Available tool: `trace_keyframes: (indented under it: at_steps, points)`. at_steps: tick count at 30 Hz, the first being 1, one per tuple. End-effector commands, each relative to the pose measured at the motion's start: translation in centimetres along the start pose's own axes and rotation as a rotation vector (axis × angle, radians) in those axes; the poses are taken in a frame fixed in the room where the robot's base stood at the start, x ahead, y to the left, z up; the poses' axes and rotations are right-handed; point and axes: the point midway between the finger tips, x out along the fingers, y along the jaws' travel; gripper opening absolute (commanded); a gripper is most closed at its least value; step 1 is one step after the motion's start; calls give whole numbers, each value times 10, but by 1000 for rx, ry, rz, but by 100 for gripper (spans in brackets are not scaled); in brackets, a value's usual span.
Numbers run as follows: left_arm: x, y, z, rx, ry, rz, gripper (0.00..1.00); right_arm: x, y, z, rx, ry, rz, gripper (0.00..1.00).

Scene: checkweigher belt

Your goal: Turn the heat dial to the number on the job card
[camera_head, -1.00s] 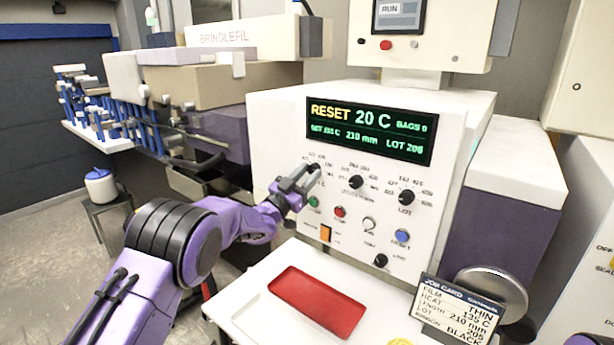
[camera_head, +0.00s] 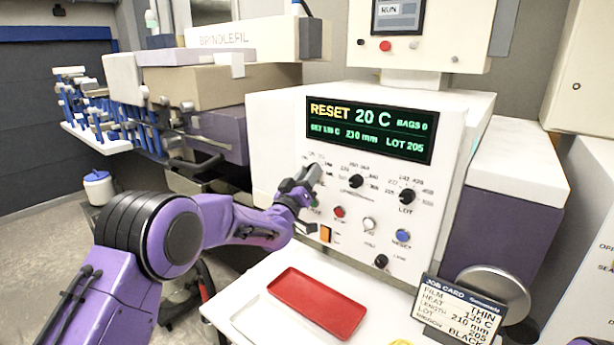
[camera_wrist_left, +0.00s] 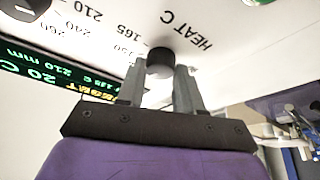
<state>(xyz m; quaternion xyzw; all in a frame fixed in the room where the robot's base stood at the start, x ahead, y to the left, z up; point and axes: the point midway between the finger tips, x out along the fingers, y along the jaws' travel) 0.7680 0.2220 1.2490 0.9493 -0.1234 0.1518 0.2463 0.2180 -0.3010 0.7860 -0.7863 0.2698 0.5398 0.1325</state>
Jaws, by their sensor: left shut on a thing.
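My left gripper (camera_head: 312,176) is at the upper left of the white control panel, shut on the heat dial. In the left wrist view the black heat dial (camera_wrist_left: 160,62) sits between the fingertips of the gripper (camera_wrist_left: 159,80), beside the printed words HEAT C. In the head view the gripper hides the dial. The job card (camera_head: 457,310) at lower right reads THIN, heat 135 C, length 210 mm, lot 205, BLACK. The display (camera_head: 370,130) reads RESET, 20 C, BAGS 0; its smaller set figure is blurred. My right gripper is not in view.
The length dial (camera_head: 355,181) and lot dial (camera_head: 407,197) are to the right of the gripper. Below are a red button (camera_head: 339,212), a blue button (camera_head: 403,236) and an orange switch (camera_head: 325,234). A red tray (camera_head: 317,303) lies on the white shelf.

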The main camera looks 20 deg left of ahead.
Motion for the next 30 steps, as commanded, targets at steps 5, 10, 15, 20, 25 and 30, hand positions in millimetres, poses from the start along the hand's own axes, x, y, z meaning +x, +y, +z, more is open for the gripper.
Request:
trace_keyframes:
  at_steps: [5,10,15,20,25,30]
  points:
    - [-1,0,4,-40,-8,-17,5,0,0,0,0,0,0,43]
    - [-1,0,4,-53,-9,-23,5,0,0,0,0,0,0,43]
    - [-1,0,4,-54,-10,-24,5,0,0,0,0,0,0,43]
    - [-1,0,5,-53,-10,-23,39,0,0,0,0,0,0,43]
    - [-1,0,3,-53,-7,-23,61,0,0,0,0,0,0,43]
    - [-1,0,2,-53,-4,-24,61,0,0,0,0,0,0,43]
